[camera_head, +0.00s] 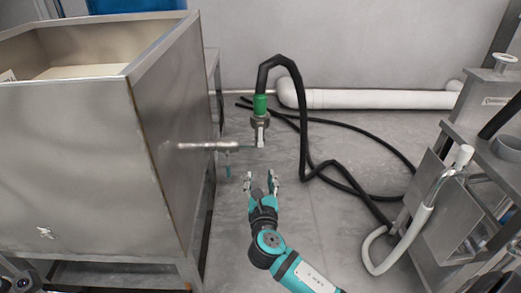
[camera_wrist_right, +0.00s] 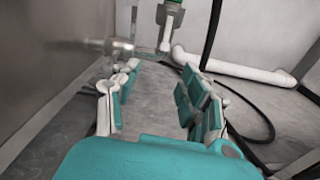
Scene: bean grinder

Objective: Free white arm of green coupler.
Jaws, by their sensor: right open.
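The green coupler (camera_head: 260,105) sits at the end of a black hose, above a metal fitting beside the steel cabinet. A pale arm (camera_head: 261,133) hangs down below it. In the right wrist view, the coupler's lower part (camera_wrist_right: 174,3) is at the top edge, with the pale arm (camera_wrist_right: 166,32) under it. My right gripper (camera_head: 261,178) is open and empty, below and in front of the coupler, apart from it. Its two fingers also show spread in the right wrist view (camera_wrist_right: 158,75). My left gripper is not in view.
The steel cabinet (camera_head: 165,130) stands close on the left, with a horizontal metal pipe (camera_head: 205,146) leading from it. The black hose (camera_head: 303,130) loops over the floor to the machine at right. A white pipe (camera_head: 380,100) runs along the wall. Open floor lies right of my gripper.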

